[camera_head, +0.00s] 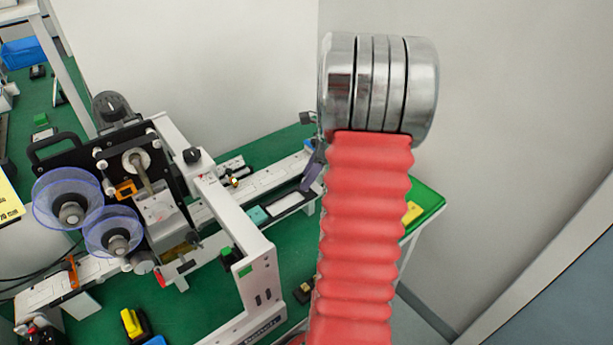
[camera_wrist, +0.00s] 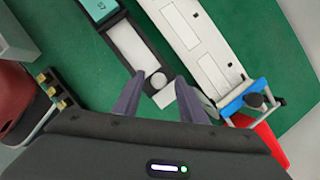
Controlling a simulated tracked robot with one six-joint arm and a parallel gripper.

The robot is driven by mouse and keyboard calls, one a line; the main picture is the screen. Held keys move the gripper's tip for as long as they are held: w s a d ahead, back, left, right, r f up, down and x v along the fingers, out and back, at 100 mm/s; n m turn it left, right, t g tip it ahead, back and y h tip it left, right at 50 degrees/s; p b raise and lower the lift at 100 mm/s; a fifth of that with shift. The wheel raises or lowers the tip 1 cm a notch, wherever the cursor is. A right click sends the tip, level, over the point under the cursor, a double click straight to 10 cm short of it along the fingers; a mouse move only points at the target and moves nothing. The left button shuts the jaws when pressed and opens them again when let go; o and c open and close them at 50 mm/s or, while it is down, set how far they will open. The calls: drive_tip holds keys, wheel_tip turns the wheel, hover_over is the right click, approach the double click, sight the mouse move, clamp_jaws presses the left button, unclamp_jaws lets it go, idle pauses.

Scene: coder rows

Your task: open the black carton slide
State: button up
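The black carton slide (camera_wrist: 116,40) is a long black-edged tray with a white inside, lying on the green table. It shows in the head view (camera_head: 285,203) beside the white rail, partly behind my gripper. A teal block (camera_wrist: 98,8) sits at its far end. A round white knob (camera_wrist: 158,79) is at its near end. My gripper (camera_wrist: 160,78) is open, its two grey-purple fingers apart, one on each side of the knob in the picture. I cannot tell whether they touch it. In the head view my gripper (camera_head: 313,176) is mostly hidden behind my red arm.
A white rail (camera_wrist: 190,40) runs alongside the slide. The coder machine (camera_head: 150,190) with blue reels (camera_head: 66,198) stands left in the head view. A blue-and-white part (camera_wrist: 246,97) with a black knob lies right of my gripper. Green table (camera_wrist: 255,40) is bare beyond the rail.

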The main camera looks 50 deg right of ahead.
drive_tip(key=v, duration=1.3)
drive_tip(key=shift+r, duration=0.2)
